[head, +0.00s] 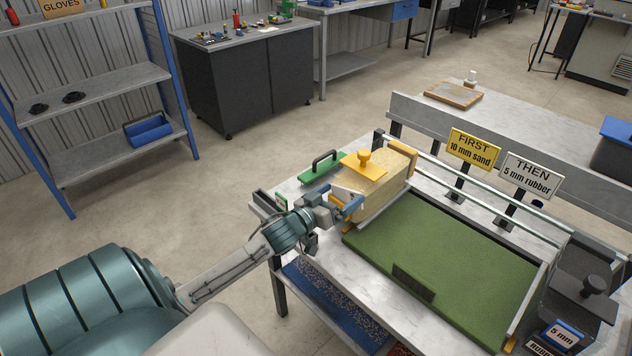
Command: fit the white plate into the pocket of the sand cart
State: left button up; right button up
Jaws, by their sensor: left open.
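The sand cart (384,178) is a sand-coloured box with a yellow top plate and knob, at the back left end of the green turf. My left gripper (354,206) is at the cart's near left face, with its blue fingers open. A pale panel, seemingly the white plate (346,192), shows at the fingers against that face. The fingers partly cover it, and I cannot tell whether it sits in the pocket. The pocket is hidden behind the gripper. My right gripper is not in view.
Green turf (440,262) covers the bench between rails. A dark cart (572,308) marked 5 mm stands at the right end. A green plate with a black handle (321,168) lies behind my gripper. Yellow (473,149) and white (529,174) signs stand along the back rail.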

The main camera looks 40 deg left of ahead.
pick_arm(q)
jog(key=shift+s, duration=0.9)
jog(key=s+a+b, duration=0.1)
jog(key=s+b, duration=0.4)
jog(key=s, duration=0.3)
jog(key=shift+s+r, duration=0.3)
jog(key=shift+s, duration=0.05)
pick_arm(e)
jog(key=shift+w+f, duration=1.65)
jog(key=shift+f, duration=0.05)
pick_arm(q)
jog(key=shift+a, duration=0.1)
